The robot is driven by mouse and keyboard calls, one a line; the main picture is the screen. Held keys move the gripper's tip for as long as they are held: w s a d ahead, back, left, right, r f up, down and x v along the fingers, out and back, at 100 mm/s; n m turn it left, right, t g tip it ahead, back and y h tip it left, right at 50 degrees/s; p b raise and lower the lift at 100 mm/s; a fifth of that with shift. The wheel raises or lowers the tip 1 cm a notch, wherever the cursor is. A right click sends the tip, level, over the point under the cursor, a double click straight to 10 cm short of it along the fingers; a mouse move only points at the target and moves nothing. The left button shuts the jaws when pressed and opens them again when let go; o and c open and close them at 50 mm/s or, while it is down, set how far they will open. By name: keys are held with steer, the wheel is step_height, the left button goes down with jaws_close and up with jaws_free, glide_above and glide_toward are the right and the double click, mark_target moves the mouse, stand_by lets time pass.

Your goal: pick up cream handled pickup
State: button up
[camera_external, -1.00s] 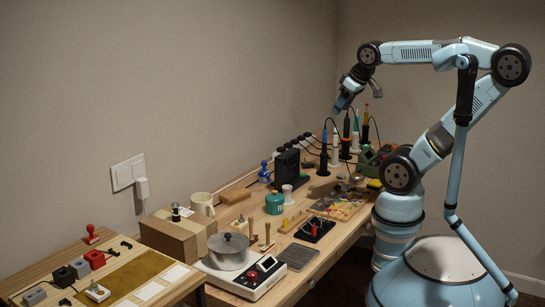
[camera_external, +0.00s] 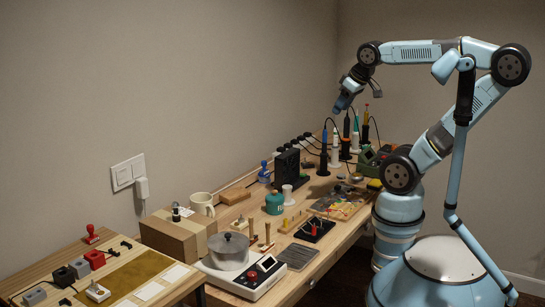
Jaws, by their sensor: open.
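A small cream block with a handle on top (camera_external: 97,292) stands on the olive mat of the left table; it looks like the cream handled pickup, but it is too small to be sure. Similar handled blocks stand beyond it: a red one (camera_external: 95,260) and a grey one (camera_external: 80,268). My gripper (camera_external: 341,106) hangs high over the far part of the long workbench, far to the right of the cream block and touching nothing I can see. Its jaws are open, though small in this view.
Between lie a cardboard box (camera_external: 168,238), a mug (camera_external: 202,203), and a pot (camera_external: 229,250) on a white hotplate. Upright tools (camera_external: 346,140) with cables stand below my gripper. The olive mat (camera_external: 140,272) has free room around the cream block.

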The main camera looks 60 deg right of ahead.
mark_target(268, 235)
steer(key=shift+c, duration=0.3)
stand_by(0.5)
steer(key=w+a+f+n+g+h, duration=0.1)
steer(key=w+a+f+n+h, duration=0.2)
steer(key=a+f+n+h, duration=0.45)
steer(key=w+a+f+n+g+h, duration=0.1)
steer(key=w+a+f+n+h, duration=0.25)
steer(key=a+f+n, duration=0.55)
steer(key=s+a+f+n+t+y, duration=0.2)
steer(key=s+a+f+n+t, duration=0.1)
steer(key=a+f+n+t, duration=0.1)
steer(key=s+a+f+n+t+y, duration=0.2)
steer(key=s+a+f+n+t, duration=0.1)
steer(key=a+f+n+t, duration=0.2)
steer(key=s+a+f+n+t+y, duration=0.2)
steer(key=s+a+f+n+t, duration=0.1)
steer(key=a+f+n, duration=0.4)
steer(key=shift+a+f+n+t, duration=0.15)
steer(key=shift+a+f+t, duration=0.2)
steer(key=shift+a+t, duration=0.15)
steer(key=shift+a+f+n+t, duration=0.1)
steer(key=shift+a+f+t, duration=0.3)
steer(key=shift+a, duration=0.2)
steer(key=x, duration=1.3)
steer(key=shift+w+r, duration=0.15)
steer(key=shift+w, duration=0.15)
jaws_close()
